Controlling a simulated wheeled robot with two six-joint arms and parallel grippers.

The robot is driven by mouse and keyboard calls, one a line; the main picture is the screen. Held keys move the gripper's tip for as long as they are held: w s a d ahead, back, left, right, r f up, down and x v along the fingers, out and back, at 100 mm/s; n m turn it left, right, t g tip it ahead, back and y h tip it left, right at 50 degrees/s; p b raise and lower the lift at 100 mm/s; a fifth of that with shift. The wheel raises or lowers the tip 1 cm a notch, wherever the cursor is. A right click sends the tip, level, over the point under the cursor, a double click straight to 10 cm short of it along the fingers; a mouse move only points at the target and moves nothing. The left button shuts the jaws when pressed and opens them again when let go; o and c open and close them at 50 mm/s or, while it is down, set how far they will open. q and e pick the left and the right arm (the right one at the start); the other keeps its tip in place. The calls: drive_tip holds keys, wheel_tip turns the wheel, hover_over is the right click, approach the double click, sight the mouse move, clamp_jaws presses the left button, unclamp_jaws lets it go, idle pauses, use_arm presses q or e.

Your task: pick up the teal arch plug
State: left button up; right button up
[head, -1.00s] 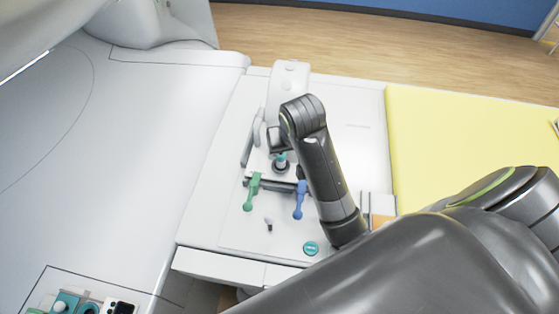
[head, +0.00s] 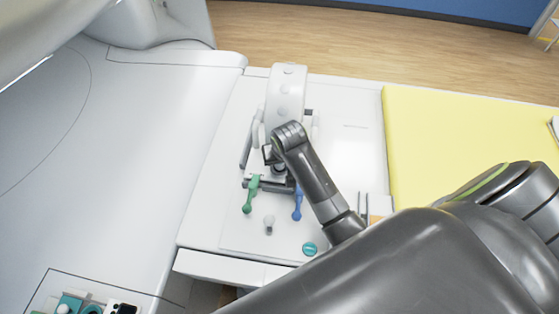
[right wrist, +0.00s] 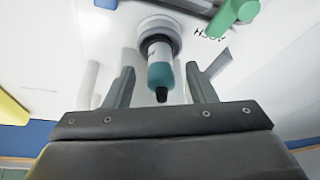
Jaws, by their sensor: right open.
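The teal arch plug (right wrist: 161,74) shows in the right wrist view as a teal cylinder with a dark tip and a paler base. Its base meets a round grey-white socket (right wrist: 152,28). My right gripper (right wrist: 158,82) is open, with one finger on each side of the plug and a visible gap to each. In the head view my right gripper (head: 269,156) is over the fixture's middle, and the arm hides the plug there. My left gripper is not in view.
A green-handled lever (head: 251,195) and a blue-handled lever (head: 297,203) stick out at the fixture's front. A white upright arch piece (head: 286,92) stands behind. A small pale knob (head: 268,222) and a teal disc (head: 310,249) are on the panel. A yellow pad (head: 465,130) lies right.

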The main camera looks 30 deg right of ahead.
drive_tip(key=shift+p+x, duration=0.35)
drive_tip(key=shift+x, duration=1.4)
drive_tip(key=shift+w+r, duration=0.1)
drive_tip(key=shift+w, duration=0.05)
drive_tip(key=shift+c, duration=0.3)
clamp_jaws()
drive_tip(key=shift+r, duration=0.1)
